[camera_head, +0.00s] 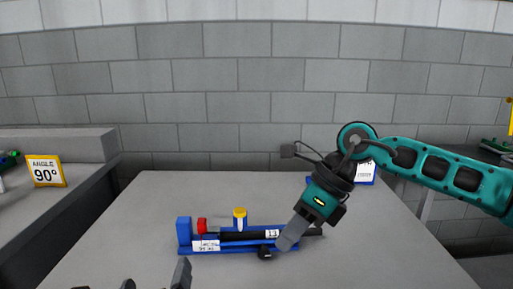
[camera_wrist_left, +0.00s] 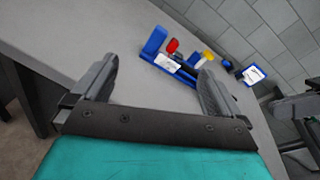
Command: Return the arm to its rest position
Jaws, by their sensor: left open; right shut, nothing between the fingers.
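My right arm, teal and black, comes in from the right in the head view. Its gripper (camera_head: 284,244) is shut with nothing in it, pointing down at the right part of a blue fixture (camera_head: 183,237); I cannot tell whether it touches. My left gripper (camera_head: 154,280) is at the bottom edge of the head view, mostly cut off. The left wrist view shows its two grey fingers (camera_wrist_left: 157,80) wide apart and empty. The fixture carries a red block (camera_head: 202,225), a yellow-topped post (camera_head: 239,214) and a black bar (camera_head: 243,236). It also shows in the left wrist view (camera_wrist_left: 153,42).
The grey table (camera_head: 150,198) is largely bare around the fixture. A blue-framed card (camera_head: 366,175) stands behind my right wrist. A yellow "ANGLE 90°" sign (camera_head: 46,171) stands on a side surface at left. A block wall closes the back.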

